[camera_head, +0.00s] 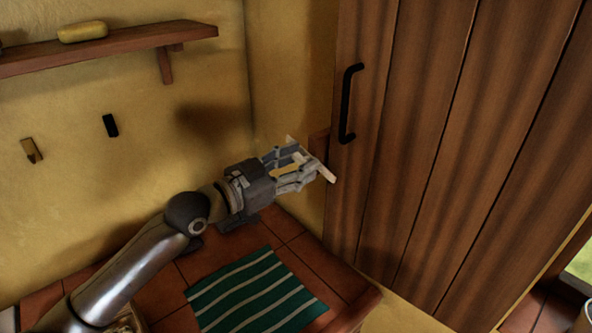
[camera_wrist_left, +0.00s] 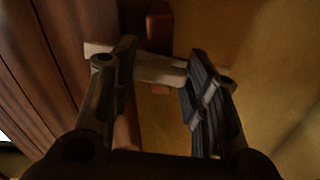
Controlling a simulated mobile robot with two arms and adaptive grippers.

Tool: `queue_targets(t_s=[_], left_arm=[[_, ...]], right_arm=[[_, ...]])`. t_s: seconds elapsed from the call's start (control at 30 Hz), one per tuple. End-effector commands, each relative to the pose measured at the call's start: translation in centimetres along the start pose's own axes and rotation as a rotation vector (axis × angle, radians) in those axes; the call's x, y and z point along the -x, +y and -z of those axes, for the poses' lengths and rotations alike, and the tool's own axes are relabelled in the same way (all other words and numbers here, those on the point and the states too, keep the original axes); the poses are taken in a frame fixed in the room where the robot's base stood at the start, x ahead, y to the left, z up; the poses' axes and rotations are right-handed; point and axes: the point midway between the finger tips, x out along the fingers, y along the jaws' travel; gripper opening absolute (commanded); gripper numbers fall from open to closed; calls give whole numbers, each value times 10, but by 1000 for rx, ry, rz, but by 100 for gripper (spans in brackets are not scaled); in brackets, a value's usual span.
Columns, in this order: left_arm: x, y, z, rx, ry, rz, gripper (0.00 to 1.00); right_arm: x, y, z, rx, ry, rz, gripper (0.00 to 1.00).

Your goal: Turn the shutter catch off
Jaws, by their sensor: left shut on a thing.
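The shutter catch is a pale wooden bar (camera_head: 325,172) at the left edge of the brown plank shutter (camera_head: 420,130). It lies slanted, running from upper left to lower right. In the left wrist view the pale bar (camera_wrist_left: 158,68) crosses between the fingers, with one end reaching over toward the planks. A reddish wooden piece (camera_wrist_left: 160,30) is behind it. My left gripper (camera_head: 297,172) is shut on the bar; the wrist view shows its fingertips (camera_wrist_left: 158,72) on either side of it. The fingers hide part of the bar. My right gripper is not in view.
A black handle (camera_head: 346,103) stands out from the shutter above the catch. Below my left arm is a tiled counter (camera_head: 340,277) with a green striped cloth (camera_head: 250,292). A wooden shelf (camera_head: 130,46) and two small wall fittings are at left.

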Motion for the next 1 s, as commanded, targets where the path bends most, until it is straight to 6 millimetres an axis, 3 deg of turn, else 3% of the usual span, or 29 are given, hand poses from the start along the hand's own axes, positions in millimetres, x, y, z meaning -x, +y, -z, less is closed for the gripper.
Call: queue_targets(t_s=[0.1, 0.4, 1.0], left_arm=[[0, 0, -4, -112, 0, 1, 0], [0, 0, -1, -398, 0, 1, 0], [0, -1, 1, -963, -1, -1, 0]], right_arm=[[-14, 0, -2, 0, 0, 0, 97], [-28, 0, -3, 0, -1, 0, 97], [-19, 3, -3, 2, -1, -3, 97]])
